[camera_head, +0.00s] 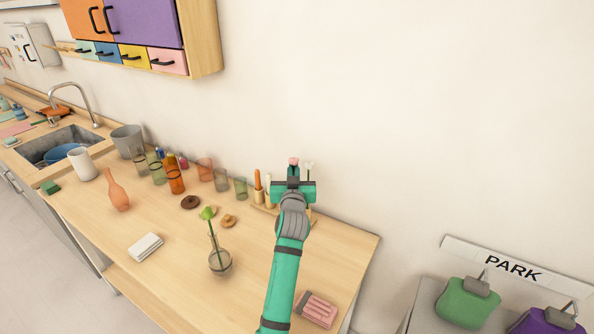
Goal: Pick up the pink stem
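A small pink tip (293,161), possibly the top of the pink stem, shows just above my gripper (293,172) at the back of the counter. My gripper hides whatever is below the tip. The fingers look close together in line with the tip, but I cannot tell whether they touch or hold it. A pale, white-topped stem (309,166) stands just right of the gripper. An orange stick (258,185) and a pale stick (268,187) stand to its left in a wooden holder (262,207), partly hidden by my arm.
A glass vase (220,262) with a green-topped stem stands left of my arm on the wooden counter (185,285). Several glasses, an orange bottle (175,178) and an orange vase (118,195) stand further left. A pink ribbed object (317,309) lies right of my arm.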

